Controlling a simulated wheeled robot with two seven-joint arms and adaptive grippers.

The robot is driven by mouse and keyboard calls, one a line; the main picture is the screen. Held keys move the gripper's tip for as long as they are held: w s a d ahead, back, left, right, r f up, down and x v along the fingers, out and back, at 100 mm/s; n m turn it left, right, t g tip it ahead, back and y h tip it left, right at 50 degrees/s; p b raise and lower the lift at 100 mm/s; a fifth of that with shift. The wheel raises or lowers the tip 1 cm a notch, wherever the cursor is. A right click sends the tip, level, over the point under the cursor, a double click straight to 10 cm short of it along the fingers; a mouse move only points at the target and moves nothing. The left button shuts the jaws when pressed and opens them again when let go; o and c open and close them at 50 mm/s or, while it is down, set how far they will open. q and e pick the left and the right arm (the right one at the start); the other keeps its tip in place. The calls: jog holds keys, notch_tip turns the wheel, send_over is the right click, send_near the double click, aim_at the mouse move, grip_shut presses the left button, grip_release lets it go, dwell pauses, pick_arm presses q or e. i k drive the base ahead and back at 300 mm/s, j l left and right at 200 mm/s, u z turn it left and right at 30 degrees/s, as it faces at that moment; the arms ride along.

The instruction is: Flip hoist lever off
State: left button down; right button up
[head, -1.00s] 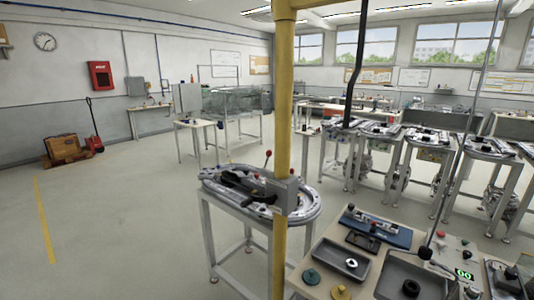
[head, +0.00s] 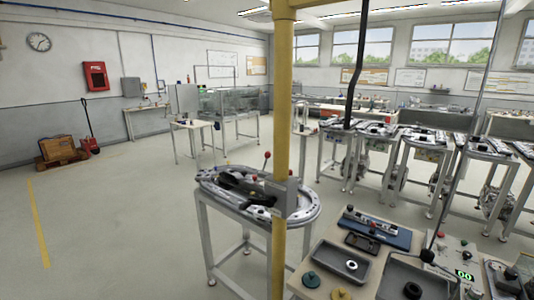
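A yellow post (head: 283,110) stands upright in front of me and runs out of the top of the head view. A small grey box (head: 285,199) is fixed to it at about table height. A thin lever with a red ball knob (head: 267,155) points up just left of the post, and a smaller red knob (head: 255,178) sits lower. I cannot tell whether these levers belong to the box or to the ring track (head: 308,213) behind it. Neither of my grippers is in view.
A bench with a blue tool (head: 376,231), a grey tray (head: 342,261) and a green display (head: 464,275) is at the lower right. A black hanging cable (head: 356,70) comes down from above. Several track tables stand behind. The floor (head: 130,230) on the left is clear.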

aim_at(267, 155)
jog(key=i+j+z, duration=0.6)
jog(key=i+j, duration=0.15)
jog(key=j, duration=0.25)
